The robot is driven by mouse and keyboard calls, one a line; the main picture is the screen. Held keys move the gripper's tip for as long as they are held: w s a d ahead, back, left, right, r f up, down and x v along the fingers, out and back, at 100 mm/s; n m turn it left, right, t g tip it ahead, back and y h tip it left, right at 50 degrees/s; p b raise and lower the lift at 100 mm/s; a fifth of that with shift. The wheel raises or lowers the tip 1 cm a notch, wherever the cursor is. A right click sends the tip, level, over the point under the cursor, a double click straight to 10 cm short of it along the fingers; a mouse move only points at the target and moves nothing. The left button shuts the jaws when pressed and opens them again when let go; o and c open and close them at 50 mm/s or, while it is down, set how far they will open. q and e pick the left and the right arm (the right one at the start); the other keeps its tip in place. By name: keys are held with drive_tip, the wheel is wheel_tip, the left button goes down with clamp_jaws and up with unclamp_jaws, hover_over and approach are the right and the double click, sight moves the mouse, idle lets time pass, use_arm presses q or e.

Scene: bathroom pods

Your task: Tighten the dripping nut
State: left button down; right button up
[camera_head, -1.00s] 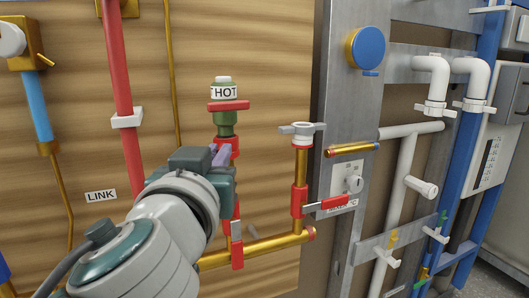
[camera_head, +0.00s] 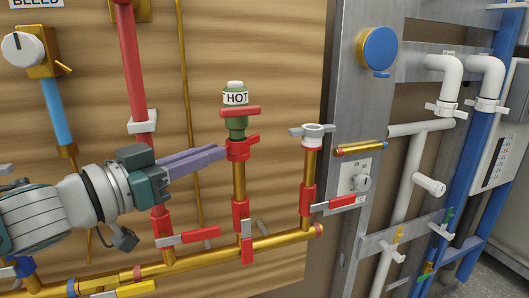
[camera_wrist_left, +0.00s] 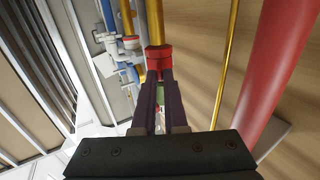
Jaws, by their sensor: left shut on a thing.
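A red nut (camera_head: 241,149) with a side tab sits on the brass pipe under the green fitting labelled HOT (camera_head: 236,98). My left gripper (camera_head: 222,153) reaches in from the left, its purple fingers level and their tips at the left of this nut. In the left wrist view, the fingers (camera_wrist_left: 158,82) lie either side of a red collar (camera_wrist_left: 159,54) and are shut on it. Their tips partly hide the nut's near side. I see no drip clearly. My right gripper is not in view.
A second brass pipe with a grey-winged cap (camera_head: 312,132) stands to the right. A thick red pipe (camera_head: 131,65) rises behind the gripper, close in the left wrist view.

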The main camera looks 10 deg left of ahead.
use_arm(q)
drive_tip(key=shift+w+a+m+g+h+b, duration=0.2)
drive_tip(key=shift+a+m+g+h+b, duration=0.2)
drive_tip(key=shift+m+h, duration=0.3)
drive_tip(key=shift+h, duration=0.3)
drive_tip(key=c, duration=1)
unclamp_jaws()
drive_tip(key=shift+o, duration=0.2)
drive_tip(key=v, duration=0.9)
drive_tip(key=shift+s+a+p, duration=0.25)
drive_tip(key=shift+s+p, duration=0.05)
drive_tip(key=shift+s, duration=0.05)
drive_tip(key=shift+r, duration=0.1)
